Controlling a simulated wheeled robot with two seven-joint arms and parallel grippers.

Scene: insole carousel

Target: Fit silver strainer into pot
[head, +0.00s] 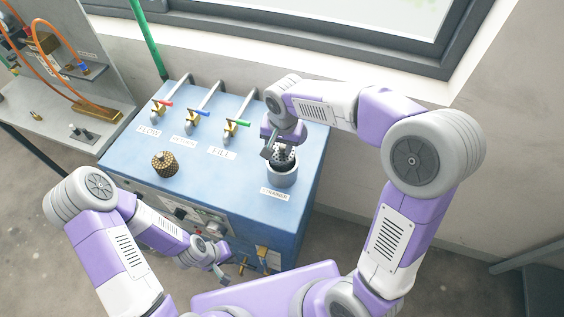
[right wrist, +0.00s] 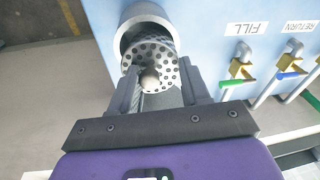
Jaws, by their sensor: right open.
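The silver strainer (head: 282,152), a perforated metal piece with a round knob, is at the mouth of the grey pot (head: 283,178) on the blue bench top. In the right wrist view the strainer (right wrist: 158,57) overlaps the near side of the pot's rim (right wrist: 126,34); how deep it sits is hidden. My right gripper (head: 267,149) is above the pot's left side. In its wrist view the open fingers (right wrist: 152,95) stand on either side of the knob. My left gripper (head: 221,274) is low in front of the bench, away from the pot; its jaw opening is unclear.
A brass-coloured perforated piece (head: 164,164) stands on the left of the bench top (head: 215,190). Taps with red, blue and green handles (head: 236,123) line the back edge. A STRAINER label (head: 275,193) lies in front of the pot. The bench middle is clear.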

